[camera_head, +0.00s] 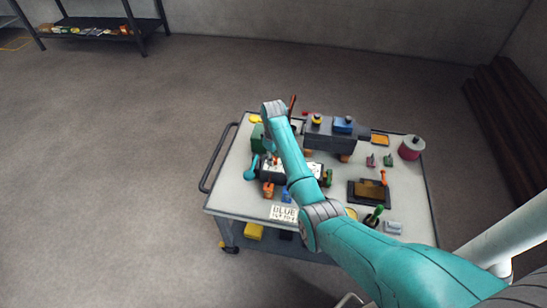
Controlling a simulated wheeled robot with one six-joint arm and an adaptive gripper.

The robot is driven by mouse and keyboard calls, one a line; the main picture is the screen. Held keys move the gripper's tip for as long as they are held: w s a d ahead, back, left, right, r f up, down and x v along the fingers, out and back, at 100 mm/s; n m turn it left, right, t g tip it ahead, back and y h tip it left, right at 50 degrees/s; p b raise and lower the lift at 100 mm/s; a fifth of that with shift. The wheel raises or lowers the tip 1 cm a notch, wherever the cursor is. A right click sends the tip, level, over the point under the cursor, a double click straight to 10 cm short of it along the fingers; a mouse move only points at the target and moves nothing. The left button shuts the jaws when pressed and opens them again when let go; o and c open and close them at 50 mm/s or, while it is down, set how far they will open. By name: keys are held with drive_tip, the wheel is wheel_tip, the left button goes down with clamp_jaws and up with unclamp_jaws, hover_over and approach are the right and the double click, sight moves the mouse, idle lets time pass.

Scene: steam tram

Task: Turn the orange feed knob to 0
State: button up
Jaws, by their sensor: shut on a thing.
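A dark box with a pale top (304,168) stands on the cart, partly covered by my teal arm. A small orange spot (275,160) at its upper left edge looks like the orange feed knob. My gripper (272,155) points down there, shut on that spot as far as I can tell; my wrist hides most of the fingers. The knob's pointer and scale are too small to read. Another orange piece (268,190) and a blue piece (286,195) lie in front of the box.
The grey cart (225,198) carries a dark tram model (330,138), a pink spool (411,147), a black tray (356,199) and a sign reading "BLUE" (283,212). A green block (258,138) stands at the left. The floor left of the cart is clear.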

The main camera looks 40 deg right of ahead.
sight(274, 158)
drive_tip(key=m, duration=1.1)
drive_tip(key=shift+m, duration=1.8)
drive_tip(key=o, duration=1.1)
drive_tip(key=shift+o, duration=0.2)
wheel_tip(274, 158, up, 12)
